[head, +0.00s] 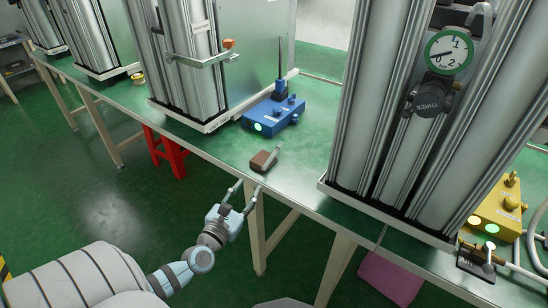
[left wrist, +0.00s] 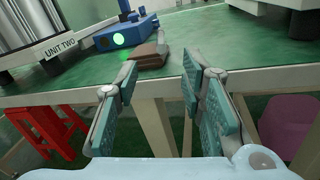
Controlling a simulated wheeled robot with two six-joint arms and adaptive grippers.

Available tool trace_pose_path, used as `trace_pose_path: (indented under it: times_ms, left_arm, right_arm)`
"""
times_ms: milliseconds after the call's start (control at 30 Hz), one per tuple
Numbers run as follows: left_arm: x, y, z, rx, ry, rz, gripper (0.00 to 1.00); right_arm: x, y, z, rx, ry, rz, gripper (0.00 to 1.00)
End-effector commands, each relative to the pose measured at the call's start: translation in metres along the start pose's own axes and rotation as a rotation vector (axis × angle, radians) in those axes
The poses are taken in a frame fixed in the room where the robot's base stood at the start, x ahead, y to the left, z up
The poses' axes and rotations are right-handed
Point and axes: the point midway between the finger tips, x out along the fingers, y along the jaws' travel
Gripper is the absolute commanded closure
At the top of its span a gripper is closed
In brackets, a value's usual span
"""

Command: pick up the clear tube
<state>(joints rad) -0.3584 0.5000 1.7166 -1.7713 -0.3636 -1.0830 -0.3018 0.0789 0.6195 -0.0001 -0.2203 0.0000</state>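A small tube, greyish and see-through (head: 276,153), rests tilted at a brown block (head: 262,161) on the green table top. In the left wrist view the tube (left wrist: 163,42) shows faintly beside the brown block (left wrist: 147,55); its exact contact with the block is too small to tell. My left gripper (head: 248,187) is open and empty, just off the table's front edge, short of the block and tube. In the left wrist view its fingers (left wrist: 158,72) stand apart, with the block and tube beyond them. My right gripper is not in view.
A blue box with a green light (head: 273,117) stands behind the tube. Tall metal columns (head: 395,100) rise on the right, with a round gauge (head: 449,52); others stand at the left. A red stool (head: 165,152) is under the table. The table's front edge (head: 292,203) lies close to my gripper.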

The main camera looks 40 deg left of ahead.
Motion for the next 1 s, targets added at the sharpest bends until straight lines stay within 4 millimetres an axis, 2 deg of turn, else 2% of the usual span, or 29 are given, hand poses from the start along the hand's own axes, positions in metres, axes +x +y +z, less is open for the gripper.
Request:
trace_pose_path:
  times_ms: [100, 200, 433, 633, 733, 867, 900, 1000]
  left_arm:
    - [0.032, 0.001, 0.000, -0.005, -0.001, 0.005, 0.64]
    - [0.055, 0.001, -0.001, -0.007, 0.001, 0.005, 0.64]
    - [0.082, 0.000, -0.004, -0.008, 0.004, 0.005, 0.64]
    - [0.120, -0.003, -0.007, -0.010, 0.003, 0.005, 0.64]
    - [0.127, -0.002, -0.006, -0.010, 0.005, 0.005, 0.64]
    - [0.127, -0.002, -0.005, -0.010, 0.006, 0.004, 0.64]
    - [0.127, -0.002, -0.005, -0.010, 0.006, 0.004, 0.65]
    - [0.127, -0.002, -0.005, -0.010, 0.006, 0.004, 0.81]
  right_arm:
    - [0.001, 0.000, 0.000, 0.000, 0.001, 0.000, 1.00]
    - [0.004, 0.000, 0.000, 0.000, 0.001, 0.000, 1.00]
    - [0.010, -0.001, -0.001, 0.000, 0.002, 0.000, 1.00]
    - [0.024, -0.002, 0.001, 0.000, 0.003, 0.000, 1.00]
    - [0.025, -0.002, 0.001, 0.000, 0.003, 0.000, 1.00]
    - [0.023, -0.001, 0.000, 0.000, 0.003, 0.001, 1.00]
    - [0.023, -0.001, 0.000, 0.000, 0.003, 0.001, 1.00]
    - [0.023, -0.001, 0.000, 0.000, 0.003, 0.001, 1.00]
